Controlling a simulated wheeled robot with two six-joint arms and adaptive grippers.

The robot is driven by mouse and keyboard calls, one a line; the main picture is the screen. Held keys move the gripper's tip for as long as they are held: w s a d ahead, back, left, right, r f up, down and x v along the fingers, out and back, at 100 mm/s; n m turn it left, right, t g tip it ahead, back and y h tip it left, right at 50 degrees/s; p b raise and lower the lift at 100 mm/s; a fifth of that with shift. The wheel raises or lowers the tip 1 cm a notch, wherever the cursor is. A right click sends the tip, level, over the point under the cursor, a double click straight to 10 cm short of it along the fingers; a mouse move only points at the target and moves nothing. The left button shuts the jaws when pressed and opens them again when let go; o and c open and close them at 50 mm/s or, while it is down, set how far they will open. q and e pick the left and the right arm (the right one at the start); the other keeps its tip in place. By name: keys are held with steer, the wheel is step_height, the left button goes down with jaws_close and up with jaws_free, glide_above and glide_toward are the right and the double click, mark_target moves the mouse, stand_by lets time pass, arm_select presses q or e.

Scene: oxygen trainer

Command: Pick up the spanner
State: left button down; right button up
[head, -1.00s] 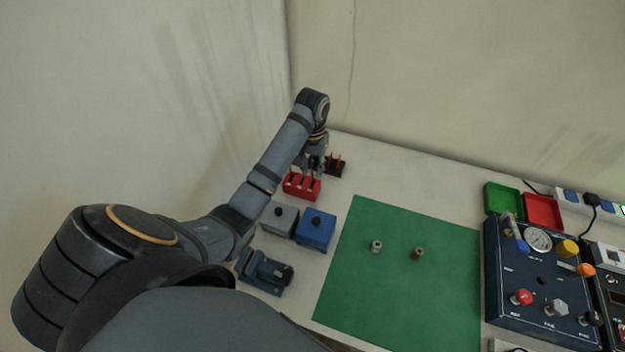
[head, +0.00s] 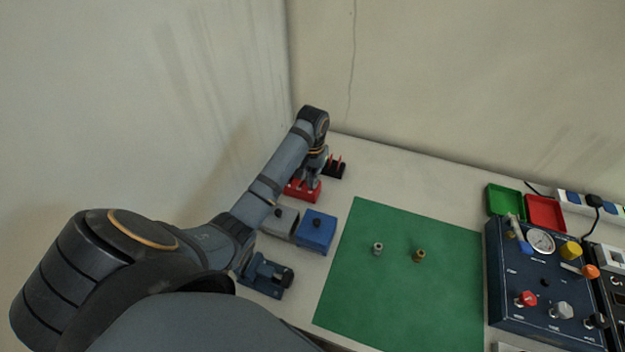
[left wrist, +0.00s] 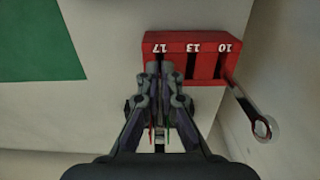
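A red rack (head: 297,194) stands at the back left of the table, partly hidden by my left gripper (head: 314,183). In the left wrist view the red rack (left wrist: 213,43) has slots marked 17, 13 and 10. A spanner (left wrist: 247,108) stands out of slot 10, its ring end toward the lower right. My left gripper (left wrist: 161,75) has its fingertips on either side of slot 17, with a narrow gap between them. A pale strip shows between the fingers, but I cannot tell whether it is a spanner or whether they grip it. My right gripper is out of view.
A black stand (head: 338,173) with red-handled items is just behind the rack. Grey (head: 281,223) and blue (head: 316,232) boxes and a vise (head: 266,275) are in front. A green mat (head: 400,290) with two small fittings lies right, before a gauge panel (head: 530,290).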

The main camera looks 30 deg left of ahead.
arm_select(q)
step_height(320, 180, up, 4)
steer(key=shift+r+p, duration=0.2)
steer(key=shift+p, duration=0.15)
step_height(320, 180, up, 6)
steer(key=p, duration=0.5)
steer(key=shift+f, duration=0.1)
steer(key=shift+w, duration=0.1)
